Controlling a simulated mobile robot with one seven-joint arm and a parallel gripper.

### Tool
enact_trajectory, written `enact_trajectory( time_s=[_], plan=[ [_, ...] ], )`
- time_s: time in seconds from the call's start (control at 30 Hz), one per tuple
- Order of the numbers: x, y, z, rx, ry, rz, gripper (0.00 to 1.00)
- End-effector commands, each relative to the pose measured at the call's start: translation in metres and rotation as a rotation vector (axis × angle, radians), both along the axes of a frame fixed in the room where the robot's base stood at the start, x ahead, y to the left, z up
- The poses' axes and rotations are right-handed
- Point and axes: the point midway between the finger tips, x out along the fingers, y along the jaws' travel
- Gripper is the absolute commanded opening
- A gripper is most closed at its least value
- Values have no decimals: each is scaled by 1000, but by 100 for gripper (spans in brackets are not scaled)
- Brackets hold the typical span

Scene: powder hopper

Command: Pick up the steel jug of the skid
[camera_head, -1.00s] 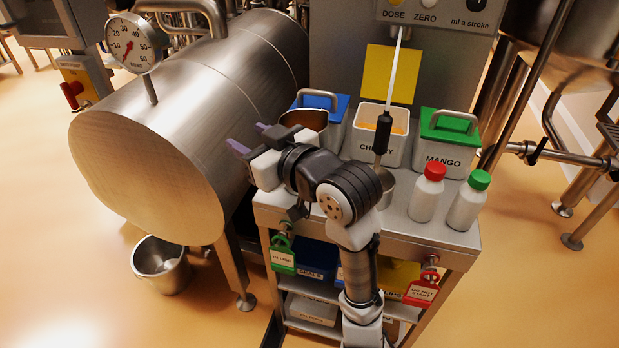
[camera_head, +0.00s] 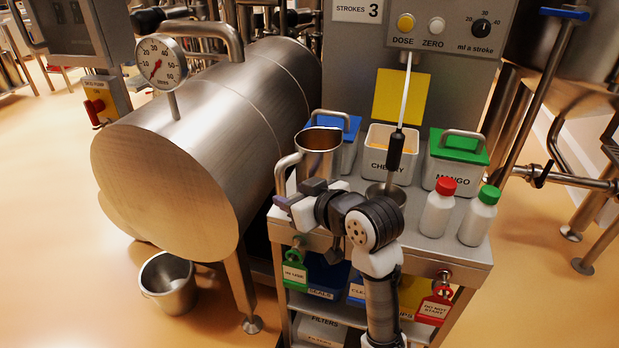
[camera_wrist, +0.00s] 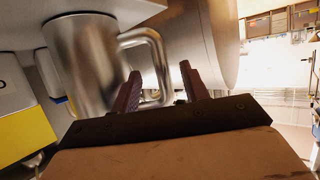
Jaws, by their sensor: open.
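The steel jug (camera_head: 319,157) stands upright on the left part of the skid's steel top (camera_head: 434,247), with its loop handle toward the left front. In the wrist view the jug (camera_wrist: 82,65) is at the left and its handle (camera_wrist: 158,62) reaches right, toward my fingers. My gripper (camera_head: 285,208) is at the skid's front left edge, just in front of the handle. In the wrist view my gripper (camera_wrist: 160,92) is open, with the lower part of the handle showing between or just beyond its two fingers. I cannot tell whether they touch it.
A large steel tank (camera_head: 190,150) lies close on the left. Red-capped (camera_head: 438,208) and green-capped (camera_head: 479,217) bottles stand at the right.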

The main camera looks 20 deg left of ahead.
Motion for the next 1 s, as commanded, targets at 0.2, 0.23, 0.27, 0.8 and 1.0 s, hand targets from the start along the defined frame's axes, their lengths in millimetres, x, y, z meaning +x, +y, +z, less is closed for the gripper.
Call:
enact_trajectory(
  time_s=[0.2, 0.23, 0.27, 0.8, 1.0],
  plan=[
    [10, 16, -8, -1, 2, 1, 45],
    [13, 20, -10, 0, 3, 0, 45],
    [16, 23, -12, 0, 3, 1, 45],
    [29, 42, -22, 0, 0, -1, 33],
    [29, 41, -22, 1, -1, -1, 7]
  ],
)
